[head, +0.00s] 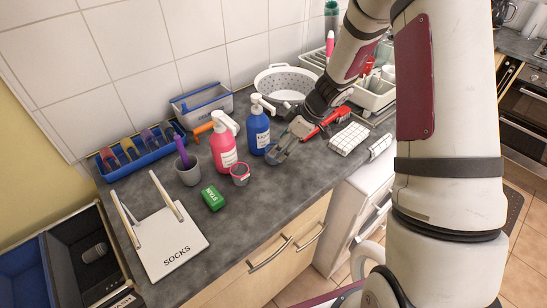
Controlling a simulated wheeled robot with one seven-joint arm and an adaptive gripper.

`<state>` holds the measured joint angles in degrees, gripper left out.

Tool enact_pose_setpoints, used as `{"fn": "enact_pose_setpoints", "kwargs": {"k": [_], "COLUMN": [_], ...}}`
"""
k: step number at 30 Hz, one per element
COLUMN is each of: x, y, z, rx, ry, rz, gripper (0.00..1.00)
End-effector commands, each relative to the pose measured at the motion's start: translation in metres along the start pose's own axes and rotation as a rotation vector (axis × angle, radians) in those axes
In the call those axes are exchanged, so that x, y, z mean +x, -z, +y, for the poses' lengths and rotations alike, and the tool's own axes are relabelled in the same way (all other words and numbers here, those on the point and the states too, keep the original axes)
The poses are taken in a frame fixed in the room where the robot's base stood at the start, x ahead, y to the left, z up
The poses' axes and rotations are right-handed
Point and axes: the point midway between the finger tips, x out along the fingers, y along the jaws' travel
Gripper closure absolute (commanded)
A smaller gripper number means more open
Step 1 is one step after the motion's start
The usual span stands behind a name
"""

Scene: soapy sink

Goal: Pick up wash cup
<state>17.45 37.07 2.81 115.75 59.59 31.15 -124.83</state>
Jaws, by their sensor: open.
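My gripper (280,153) is open, low over the counter at the end of the arm, just right of the blue pump bottle. A bluish shape shows at its fingertips; I cannot tell whether it is a cup or part of the gripper. No cup is clearly marked as the wash cup. A grey cup (190,177) with a purple-handled tool in it stands upright, left of the pink bottle and well left of my gripper. A small grey tub with a red rim (240,180) stands in front of the pink bottle.
A pink pump bottle (223,150) and a blue pump bottle (258,132) stand left of my gripper. A colander (275,78) is behind it. A red tool (325,124) and checked cloth (348,138) lie right. A green box (213,198) is at the front.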

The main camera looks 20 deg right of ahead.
Motion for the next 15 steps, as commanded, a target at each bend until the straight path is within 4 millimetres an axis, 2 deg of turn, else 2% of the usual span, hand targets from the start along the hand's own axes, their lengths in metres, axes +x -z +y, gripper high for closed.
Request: {"fn": "enact_pose_setpoints", "kwargs": {"k": [10,15], "x": [0.040,0.051], "y": [0.002,0.002], "z": [-0.001,0.000], "rx": [0.002,0.002], "ry": [0.003,0.000], "rz": [-0.001,-0.001], "gripper": [0.35,0.35]}}
